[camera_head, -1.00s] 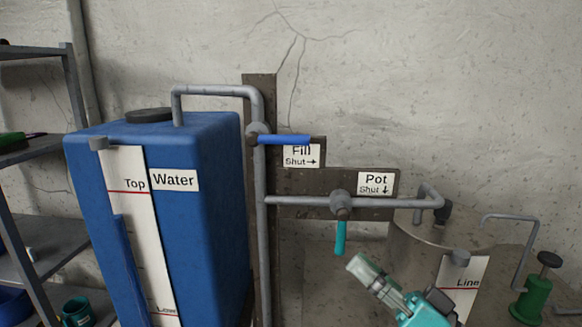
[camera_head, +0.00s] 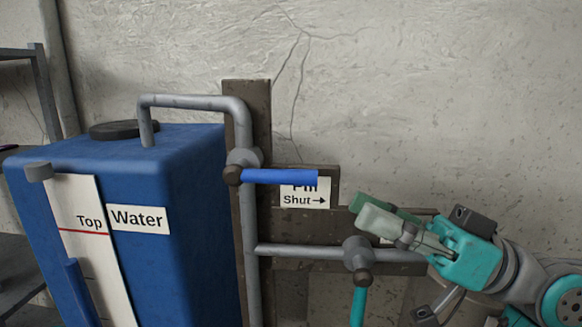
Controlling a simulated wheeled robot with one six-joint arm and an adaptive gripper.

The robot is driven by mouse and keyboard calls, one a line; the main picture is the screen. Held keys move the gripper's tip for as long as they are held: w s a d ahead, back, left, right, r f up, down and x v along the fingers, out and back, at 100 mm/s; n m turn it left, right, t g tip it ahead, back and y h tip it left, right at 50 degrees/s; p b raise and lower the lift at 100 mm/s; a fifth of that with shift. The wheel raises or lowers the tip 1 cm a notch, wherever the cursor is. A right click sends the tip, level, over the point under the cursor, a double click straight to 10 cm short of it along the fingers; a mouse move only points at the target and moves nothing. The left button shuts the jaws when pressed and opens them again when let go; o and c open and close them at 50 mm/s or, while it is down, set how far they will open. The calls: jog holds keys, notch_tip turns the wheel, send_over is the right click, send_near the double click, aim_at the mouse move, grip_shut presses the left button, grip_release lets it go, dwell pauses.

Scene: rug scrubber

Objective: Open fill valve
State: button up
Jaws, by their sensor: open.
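The fill valve has a blue lever handle (camera_head: 282,177) that points right, level, from its grey valve body (camera_head: 243,160) on the upright pipe. The lever covers part of the fill sign (camera_head: 305,195), which reads "Shut" with an arrow to the right. My gripper (camera_head: 368,212) is right of the lever's tip and a little lower, apart from it. Its pale and green fingers point left and look open, with nothing seen between them. My gripper hides the pot sign.
The blue water tank (camera_head: 195,220) stands at the left, with a grey pipe (camera_head: 195,103) bending over its top. The pot valve's teal handle (camera_head: 358,305) hangs down below my gripper from a level pipe (camera_head: 310,252). Bare wall lies behind and above.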

aim_at(289, 177)
jog(key=x, duration=1)
jog(key=shift+a, duration=0.15)
grip_shut()
